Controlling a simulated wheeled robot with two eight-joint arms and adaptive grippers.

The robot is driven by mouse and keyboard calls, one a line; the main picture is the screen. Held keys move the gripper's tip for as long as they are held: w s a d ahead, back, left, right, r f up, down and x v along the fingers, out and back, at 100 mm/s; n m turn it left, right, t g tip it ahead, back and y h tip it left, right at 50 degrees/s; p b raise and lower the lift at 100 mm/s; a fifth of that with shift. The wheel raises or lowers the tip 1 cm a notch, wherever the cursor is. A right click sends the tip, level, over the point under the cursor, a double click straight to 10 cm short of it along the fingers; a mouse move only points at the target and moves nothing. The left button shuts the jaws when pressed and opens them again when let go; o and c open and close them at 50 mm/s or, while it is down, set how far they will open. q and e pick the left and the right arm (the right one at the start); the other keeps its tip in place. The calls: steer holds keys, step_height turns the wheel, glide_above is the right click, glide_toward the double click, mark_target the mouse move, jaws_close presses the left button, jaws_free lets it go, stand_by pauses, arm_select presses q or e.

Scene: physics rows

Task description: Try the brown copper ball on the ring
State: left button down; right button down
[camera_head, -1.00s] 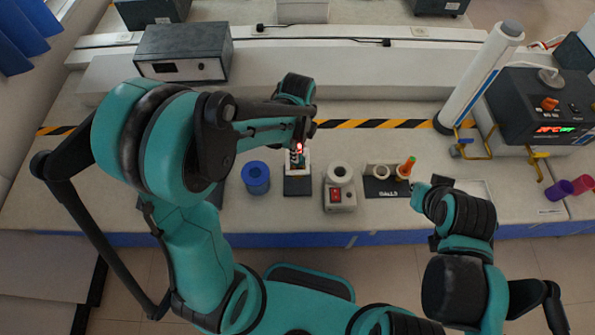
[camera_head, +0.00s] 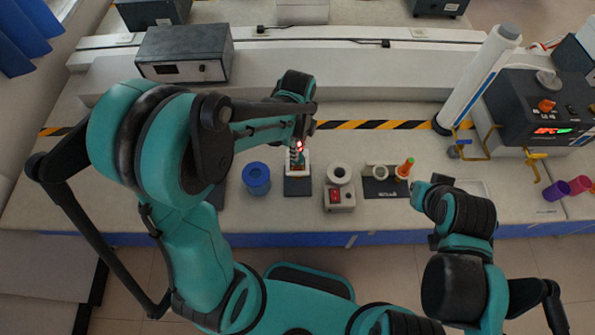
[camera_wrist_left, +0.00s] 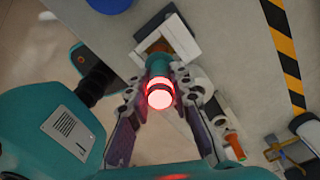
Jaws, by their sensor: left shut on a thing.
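My left gripper (camera_wrist_left: 161,88) is shut on an upright teal handle (camera_wrist_left: 158,66) whose top end glows red-white under a light. A brown patch (camera_wrist_left: 152,47), seemingly the copper ball, shows below the handle, mostly hidden. It is over the ring stand (camera_wrist_left: 183,37), a white frame on a dark base, which also shows in the head view (camera_head: 298,187). I cannot tell whether the ball touches the ring or is inside it. My right gripper (camera_head: 430,186) is to the right of the ball rack; its fingers are not clear.
A blue round container (camera_head: 256,180) stands left of the ring stand. To the right are a small heater box with a red switch (camera_head: 340,197) and the black rack (camera_head: 385,190), with an empty cup and an orange-handled piece (camera_head: 405,167). Purple cups (camera_head: 556,190) stand far right.

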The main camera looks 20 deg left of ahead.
arm_select(q)
steer(key=shift+r+p, duration=1.9)
steer(key=shift+r, duration=0.8)
